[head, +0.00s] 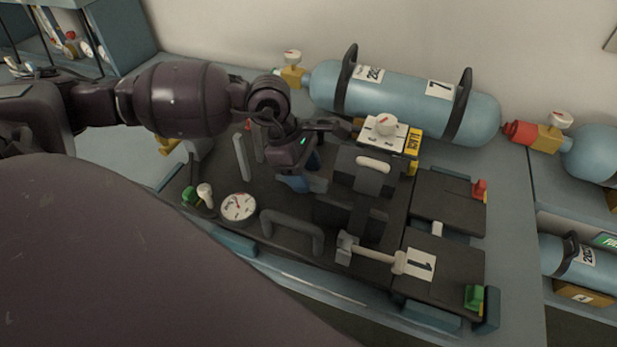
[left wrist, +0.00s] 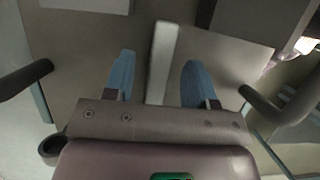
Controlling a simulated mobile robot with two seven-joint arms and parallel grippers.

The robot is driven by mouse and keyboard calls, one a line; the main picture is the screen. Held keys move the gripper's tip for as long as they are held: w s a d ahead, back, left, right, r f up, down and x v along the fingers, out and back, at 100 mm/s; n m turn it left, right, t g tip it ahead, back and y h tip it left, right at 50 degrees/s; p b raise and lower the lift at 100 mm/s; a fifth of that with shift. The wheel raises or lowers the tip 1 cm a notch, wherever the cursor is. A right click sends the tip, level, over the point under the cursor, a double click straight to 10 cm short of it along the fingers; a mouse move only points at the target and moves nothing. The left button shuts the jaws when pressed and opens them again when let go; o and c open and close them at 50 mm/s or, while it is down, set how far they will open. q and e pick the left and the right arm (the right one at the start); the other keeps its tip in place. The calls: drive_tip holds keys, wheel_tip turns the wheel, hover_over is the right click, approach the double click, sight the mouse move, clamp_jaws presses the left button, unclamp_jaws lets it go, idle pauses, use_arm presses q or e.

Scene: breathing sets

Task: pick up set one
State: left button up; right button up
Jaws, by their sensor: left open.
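Set one is a dark flat breathing set (head: 440,205) with a white label "1" (head: 420,264), lying on the bench. It carries a round gauge (head: 238,207), a grey carrying handle (head: 290,232), a raised dark block with a pale grip (head: 373,165), and red and green end pieces. My left gripper (head: 294,182) is over the set's middle, pointing down, with part of the set hidden behind it. In the left wrist view the blue fingers (left wrist: 158,82) are apart, with a pale bar (left wrist: 161,62) showing between them. I cannot tell how deep the bar sits between them. My right gripper is out of view.
A blue cylinder (head: 405,100) labelled "7" lies behind the set, near the wall. A white box with a knob (head: 383,132) stands in front of it. More cylinders (head: 590,150) are at the right, and a shelf (head: 105,35) stands at the left back.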

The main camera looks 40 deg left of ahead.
use_arm(q)
drive_tip(key=shift+c, duration=0.3)
clamp_jaws()
idle(1.0)
drive_tip(key=shift+w+r, duration=0.1)
drive_tip(key=shift+r, duration=0.1)
